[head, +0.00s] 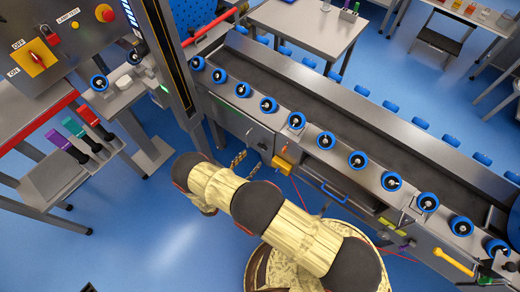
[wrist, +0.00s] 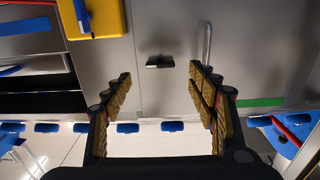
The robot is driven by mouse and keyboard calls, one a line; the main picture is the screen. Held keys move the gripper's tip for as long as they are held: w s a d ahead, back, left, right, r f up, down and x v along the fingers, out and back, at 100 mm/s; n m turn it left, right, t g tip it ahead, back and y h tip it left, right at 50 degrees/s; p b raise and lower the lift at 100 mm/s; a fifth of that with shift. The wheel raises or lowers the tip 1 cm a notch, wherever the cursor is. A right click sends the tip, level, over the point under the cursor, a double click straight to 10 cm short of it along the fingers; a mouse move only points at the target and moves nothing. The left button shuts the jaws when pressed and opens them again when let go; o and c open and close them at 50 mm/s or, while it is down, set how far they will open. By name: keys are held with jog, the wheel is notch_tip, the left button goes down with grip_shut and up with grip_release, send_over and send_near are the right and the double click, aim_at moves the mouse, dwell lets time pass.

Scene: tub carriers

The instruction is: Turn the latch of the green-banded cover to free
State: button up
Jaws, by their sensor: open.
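The cover is a grey panel (wrist: 165,95) on the conveyor's side, with a green band (wrist: 260,102) at the right of the wrist view. A small black latch (wrist: 159,62) sits on the panel, its bar lying across the picture. My gripper (wrist: 162,75) is open, with its ribbed gold fingers on either side of the latch in the wrist view and nothing between them. In the head view my gripper (head: 246,164) is in front of the conveyor's side. I cannot tell how far the fingertips are from the panel.
A metal bar handle (wrist: 207,42) is near the right finger. The conveyor (head: 330,115) carries rows of blue rollers. Blue floor (head: 185,240) is open at left.

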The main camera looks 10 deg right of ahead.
aim_at(265, 146)
jog(key=b+x, duration=0.1)
jog(key=x, duration=0.6)
jog(key=shift+w+d+r, duration=0.2)
jog(key=shift+w+d, duration=0.05)
jog(key=shift+w, duration=0.1)
jog(key=c, duration=0.3)
jog(key=c, duration=0.8)
jog(key=shift+c, duration=0.2)
